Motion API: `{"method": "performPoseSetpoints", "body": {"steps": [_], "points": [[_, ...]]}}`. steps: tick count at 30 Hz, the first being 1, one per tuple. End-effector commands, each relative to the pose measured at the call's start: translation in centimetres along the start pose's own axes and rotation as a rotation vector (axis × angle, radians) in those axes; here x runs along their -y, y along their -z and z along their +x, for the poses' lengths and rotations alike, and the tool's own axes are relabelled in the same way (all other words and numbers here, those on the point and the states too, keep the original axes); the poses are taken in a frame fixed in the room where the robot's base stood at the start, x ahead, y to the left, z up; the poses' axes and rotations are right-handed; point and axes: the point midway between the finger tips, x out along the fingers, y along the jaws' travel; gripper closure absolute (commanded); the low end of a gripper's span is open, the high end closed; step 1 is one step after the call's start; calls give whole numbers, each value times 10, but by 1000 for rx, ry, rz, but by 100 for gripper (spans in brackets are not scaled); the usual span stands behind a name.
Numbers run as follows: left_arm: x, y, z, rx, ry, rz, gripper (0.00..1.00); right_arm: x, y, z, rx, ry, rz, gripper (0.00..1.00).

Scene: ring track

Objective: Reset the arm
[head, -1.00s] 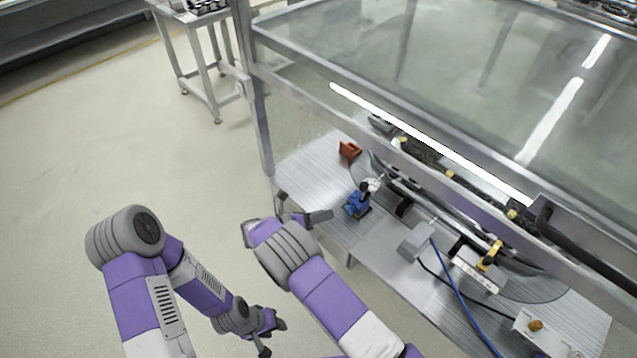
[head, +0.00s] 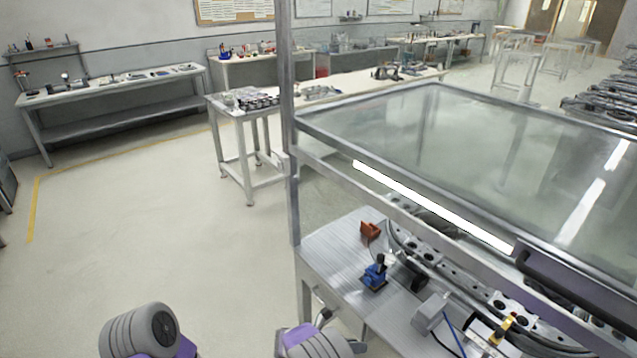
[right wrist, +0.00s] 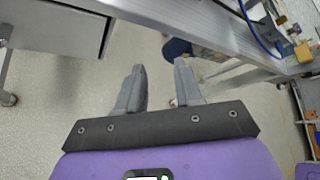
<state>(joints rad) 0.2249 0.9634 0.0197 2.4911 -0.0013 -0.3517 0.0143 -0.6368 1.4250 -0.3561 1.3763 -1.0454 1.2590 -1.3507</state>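My right gripper (right wrist: 158,85) shows in the right wrist view with its two grey fingers apart and nothing between them. The floor and a metal bench edge lie beyond the fingertips. In the head view only part of my right arm shows at the bottom middle, with a dark piece of the gripper (head: 325,315) just left of the workbench. Of my left arm only a grey and purple link shows at the bottom left. My left gripper is out of the picture.
The workbench (head: 335,262) carries a blue fixture (head: 375,274), an orange-red block (head: 370,232) and a grey box (head: 429,313). A metal frame with a clear panel (head: 450,160) stands over it. The floor (head: 150,225) to the left is clear.

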Motion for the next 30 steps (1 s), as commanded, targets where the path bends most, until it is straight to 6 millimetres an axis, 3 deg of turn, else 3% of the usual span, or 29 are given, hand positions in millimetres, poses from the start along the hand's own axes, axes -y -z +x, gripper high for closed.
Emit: {"method": "performPoseSetpoints", "body": {"steps": [5, 9, 12, 16, 18, 22, 27, 30], "points": [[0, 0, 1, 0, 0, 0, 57, 6, 59, 34, -258, -44, 135, 65], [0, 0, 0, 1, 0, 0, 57, 15, 123, 49, -552, -51, 340, 65], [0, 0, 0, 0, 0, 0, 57, 25, 175, 45, -826, -6, 574, 65], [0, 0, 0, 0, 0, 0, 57, 39, 227, 20, -1190, 149, 975, 65], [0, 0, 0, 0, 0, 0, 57, 47, 242, 4, -1354, 275, 1207, 65], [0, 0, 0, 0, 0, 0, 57, 62, 249, -17, -1573, 558, 1639, 65], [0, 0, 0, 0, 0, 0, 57, 83, 245, -22, -1671, 878, 2058, 65], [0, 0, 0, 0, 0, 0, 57, 91, 243, -20, -1676, 982, 2191, 65]]}}
